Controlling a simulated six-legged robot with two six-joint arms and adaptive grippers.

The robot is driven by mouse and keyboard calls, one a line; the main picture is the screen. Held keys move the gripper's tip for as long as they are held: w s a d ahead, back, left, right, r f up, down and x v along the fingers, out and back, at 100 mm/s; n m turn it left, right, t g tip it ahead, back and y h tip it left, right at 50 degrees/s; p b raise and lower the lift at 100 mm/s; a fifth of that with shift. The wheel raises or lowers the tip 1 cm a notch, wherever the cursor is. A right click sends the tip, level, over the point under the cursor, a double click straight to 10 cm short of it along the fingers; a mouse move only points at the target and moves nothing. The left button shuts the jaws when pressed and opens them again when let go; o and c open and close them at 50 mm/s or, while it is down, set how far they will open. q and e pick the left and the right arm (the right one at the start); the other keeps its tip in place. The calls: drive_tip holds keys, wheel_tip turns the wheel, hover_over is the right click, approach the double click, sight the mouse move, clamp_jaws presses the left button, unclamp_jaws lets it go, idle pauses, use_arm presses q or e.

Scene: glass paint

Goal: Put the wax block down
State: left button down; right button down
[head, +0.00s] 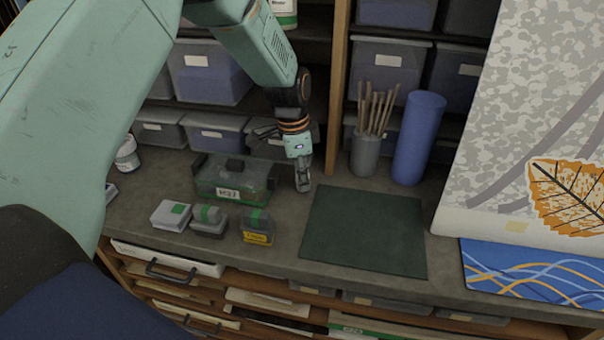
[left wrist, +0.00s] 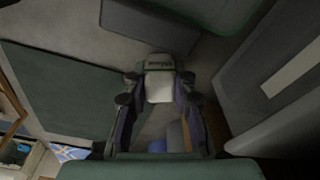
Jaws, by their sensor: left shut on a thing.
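My left gripper (head: 303,184) reaches down above the grey counter, just left of the dark green mat (head: 365,228) and right of a clear green box (head: 234,178). In the left wrist view its two fingers (left wrist: 158,98) are shut on a small pale block (left wrist: 159,86) with a dark, lettered end, which I take as the wax block. In the head view the block is mostly hidden by the fingers, and I cannot tell whether it touches the counter. The mat (left wrist: 62,88) is bare. My right gripper is not in view.
Behind stand a cup of brushes (head: 365,155) and a blue cylinder (head: 418,138). Shelves of bins (head: 388,68) rise behind; a leaf-painted panel (head: 530,120) stands right.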

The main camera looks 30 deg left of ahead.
use_arm(q)
drive_tip(key=c, duration=1.4)
unclamp_jaws()
drive_tip(key=shift+w+a+f, duration=0.1)
drive_tip(key=shift+w+f, duration=0.1)
drive_tip(key=o, duration=0.3)
drive_tip(key=shift+s+r, duration=0.2)
drive_tip(key=r, duration=1)
drive_tip(key=shift+s+a+r, duration=0.3)
drive_tip(key=shift+s+a, duration=0.05)
drive_tip(key=shift+s, duration=0.05)
drive_tip(key=shift+w+a+r, duration=0.1)
drive_tip(key=shift+w+r, duration=0.1)
drive_tip(key=shift+r, duration=0.5)
drive_tip(key=shift+s+r, duration=0.1)
drive_tip(key=shift+s, duration=0.1)
drive_tip(key=shift+f, duration=0.2)
